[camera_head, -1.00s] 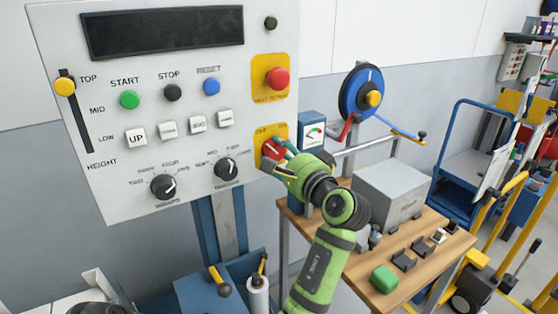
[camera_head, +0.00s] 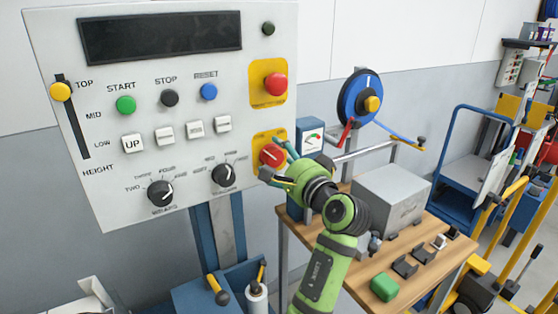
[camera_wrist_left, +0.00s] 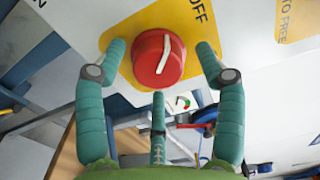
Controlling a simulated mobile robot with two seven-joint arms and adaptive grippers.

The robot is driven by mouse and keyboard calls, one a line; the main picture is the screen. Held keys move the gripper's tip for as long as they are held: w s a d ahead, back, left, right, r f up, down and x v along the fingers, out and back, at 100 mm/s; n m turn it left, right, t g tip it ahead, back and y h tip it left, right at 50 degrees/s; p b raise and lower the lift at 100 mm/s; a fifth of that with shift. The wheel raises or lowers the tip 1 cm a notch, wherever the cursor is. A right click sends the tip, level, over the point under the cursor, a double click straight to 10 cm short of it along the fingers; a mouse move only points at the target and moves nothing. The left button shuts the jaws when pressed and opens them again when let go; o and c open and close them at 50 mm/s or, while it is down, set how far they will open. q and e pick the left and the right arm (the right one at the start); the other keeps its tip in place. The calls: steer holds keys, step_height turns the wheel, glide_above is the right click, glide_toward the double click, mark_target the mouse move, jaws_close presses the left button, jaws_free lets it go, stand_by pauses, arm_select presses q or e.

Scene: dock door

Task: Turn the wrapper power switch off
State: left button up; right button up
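The power switch is a round red knob (camera_head: 271,155) with a white pointer line, on a yellow plate (camera_head: 280,136) at the panel's lower right. In the left wrist view, the knob (camera_wrist_left: 158,60) has its line pointing up and slightly right, towards the side of the printed word OFF. My left gripper (camera_head: 273,161) is at the knob. In the left wrist view, its teal fingers (camera_wrist_left: 160,47) stand open on both sides of the knob, with gaps between. A third finger shows below the knob. My right gripper is not in view.
A red emergency button (camera_head: 276,84) sits above the knob. A black dial (camera_head: 225,174) is close on its left. A gauge box (camera_head: 311,139) and a blue reel (camera_head: 360,99) are to the right, behind a wooden table (camera_head: 425,262) with a grey box (camera_head: 393,198).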

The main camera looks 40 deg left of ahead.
arm_select(q)
steer(key=v, duration=0.7)
steer(key=shift+d, duration=0.3)
steer(key=shift+s+r, duration=0.1)
steer(key=shift+s, duration=0.05)
